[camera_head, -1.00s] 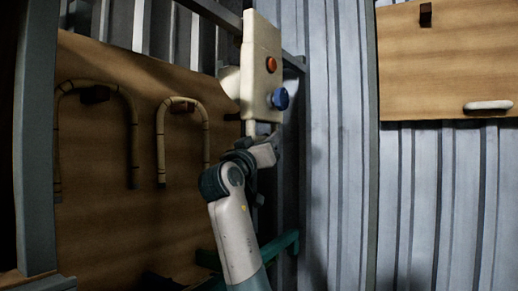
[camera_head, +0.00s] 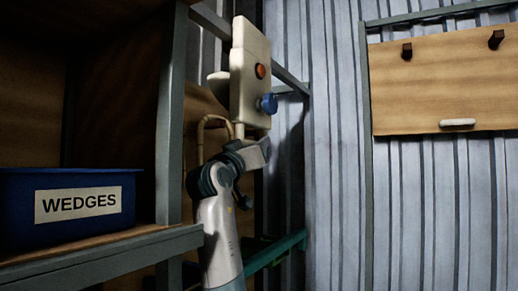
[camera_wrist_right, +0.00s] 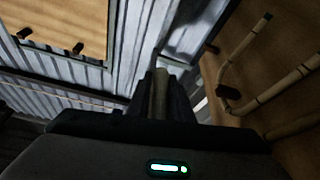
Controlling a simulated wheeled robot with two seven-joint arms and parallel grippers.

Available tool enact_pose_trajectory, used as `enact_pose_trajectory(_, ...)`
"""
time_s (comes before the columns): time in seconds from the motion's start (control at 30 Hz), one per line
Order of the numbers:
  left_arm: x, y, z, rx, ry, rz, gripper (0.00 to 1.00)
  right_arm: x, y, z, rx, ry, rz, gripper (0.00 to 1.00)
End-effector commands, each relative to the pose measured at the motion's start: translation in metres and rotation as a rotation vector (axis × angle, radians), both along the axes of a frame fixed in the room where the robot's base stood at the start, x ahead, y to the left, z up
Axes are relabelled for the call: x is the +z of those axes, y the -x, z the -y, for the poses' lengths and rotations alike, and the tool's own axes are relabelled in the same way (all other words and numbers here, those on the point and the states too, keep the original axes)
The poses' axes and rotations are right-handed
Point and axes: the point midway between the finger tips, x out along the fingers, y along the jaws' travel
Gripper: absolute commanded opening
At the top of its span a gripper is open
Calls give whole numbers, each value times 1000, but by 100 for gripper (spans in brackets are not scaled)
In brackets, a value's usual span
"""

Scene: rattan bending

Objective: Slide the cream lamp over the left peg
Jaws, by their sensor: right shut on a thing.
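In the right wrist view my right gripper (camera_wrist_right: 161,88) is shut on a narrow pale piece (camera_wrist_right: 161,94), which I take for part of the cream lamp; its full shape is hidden. In the head view an arm of mine rises at centre, ending by a cream block with an orange button and a blue knob; I cannot tell whether the block belongs to the arm. A wooden board at right carries a left peg (camera_head: 407,51) and a right peg (camera_head: 496,40), both bare. The board (camera_wrist_right: 62,14) also shows in the wrist view. My left gripper is not in view.
A blue WEDGES bin (camera_head: 20,215) stands on a shelf (camera_head: 110,258) at left, beside a grey post (camera_head: 171,115). A bent rattan arch (camera_head: 215,119) is partly behind my arm. A pale bar (camera_head: 458,122) sits low on the board. The corrugated wall (camera_head: 335,150) between is clear.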

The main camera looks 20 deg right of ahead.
Motion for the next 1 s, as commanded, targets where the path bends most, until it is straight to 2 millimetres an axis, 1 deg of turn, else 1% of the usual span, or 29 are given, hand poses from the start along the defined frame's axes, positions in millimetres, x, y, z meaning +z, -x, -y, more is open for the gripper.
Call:
enact_pose_trajectory(0.03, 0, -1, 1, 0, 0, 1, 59, 2, 0, -3, 5, 4, 3, 0)
enact_pose_trajectory(0.37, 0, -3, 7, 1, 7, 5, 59, 3, 0, -3, 6, 5, 4, 0)
enact_pose_trajectory(0.4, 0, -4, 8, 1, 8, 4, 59, 3, 0, -3, 6, 5, 4, 22)
enact_pose_trajectory(0.47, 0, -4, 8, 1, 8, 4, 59, 3, 1, -3, 5, 4, 4, 36)
enact_pose_trajectory(0.8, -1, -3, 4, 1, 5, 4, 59, 2, 1, -1, 2, 3, 3, 36)
enact_pose_trajectory(1.0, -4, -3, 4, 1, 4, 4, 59, 8, 1, -2, 2, 2, 4, 36)
